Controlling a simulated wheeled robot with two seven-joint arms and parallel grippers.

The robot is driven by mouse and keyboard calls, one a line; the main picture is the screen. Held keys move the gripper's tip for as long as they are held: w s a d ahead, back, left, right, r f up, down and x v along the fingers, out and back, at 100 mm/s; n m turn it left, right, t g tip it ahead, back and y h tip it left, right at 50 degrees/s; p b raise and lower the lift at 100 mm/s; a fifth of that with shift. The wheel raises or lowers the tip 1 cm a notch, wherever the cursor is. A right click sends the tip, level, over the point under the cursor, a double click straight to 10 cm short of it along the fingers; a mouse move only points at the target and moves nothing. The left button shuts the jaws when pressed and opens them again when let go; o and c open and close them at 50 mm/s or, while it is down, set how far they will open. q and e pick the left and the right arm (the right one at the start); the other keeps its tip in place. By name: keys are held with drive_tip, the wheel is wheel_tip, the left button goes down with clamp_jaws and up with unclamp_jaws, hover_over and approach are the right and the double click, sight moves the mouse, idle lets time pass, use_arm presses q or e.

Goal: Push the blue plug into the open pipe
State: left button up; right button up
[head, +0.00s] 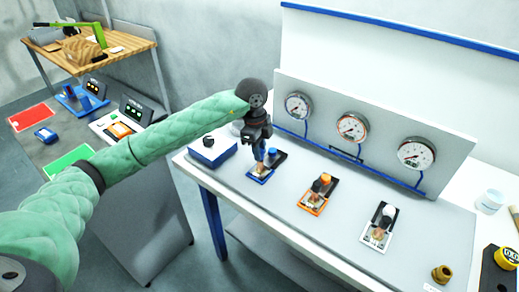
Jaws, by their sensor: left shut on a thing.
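My left gripper (259,146) points down over the blue-edged station (261,180) at the left of the bench. It is shut on a small bluish piece, which looks like the blue plug (259,154), mostly hidden by the fingers. The short open pipe (261,169) of that station is right under the fingers; I cannot tell whether the plug touches it or is in it. My right gripper is not in view.
An orange station (318,195) and a white station (379,226) stand to the right. Behind is a grey panel with gauges (351,127). A blue box (212,150) sits at the bench's left end. A brass fitting (442,273) and a white cup (490,201) are at the right.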

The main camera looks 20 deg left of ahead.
use_arm(q)
drive_tip(key=shift+f+b, duration=0.3)
drive_tip(key=shift+f, duration=0.2)
drive_tip(key=o, duration=1)
drive_tip(key=shift+o, duration=0.2)
drive_tip(key=shift+r, duration=0.1)
drive_tip(key=shift+r, duration=0.3)
drive_tip(key=r, duration=0.2)
drive_tip(key=r+b, duration=0.1)
drive_tip(key=r, duration=0.1)
drive_tip(key=r+b, duration=0.1)
drive_tip(key=shift+w+a+r, duration=0.1)
drive_tip(key=shift+a+r, duration=0.3)
drive_tip(key=shift+a+r+b, duration=0.1)
drive_tip(key=shift+r+b, duration=0.2)
drive_tip(key=shift+r, duration=0.3)
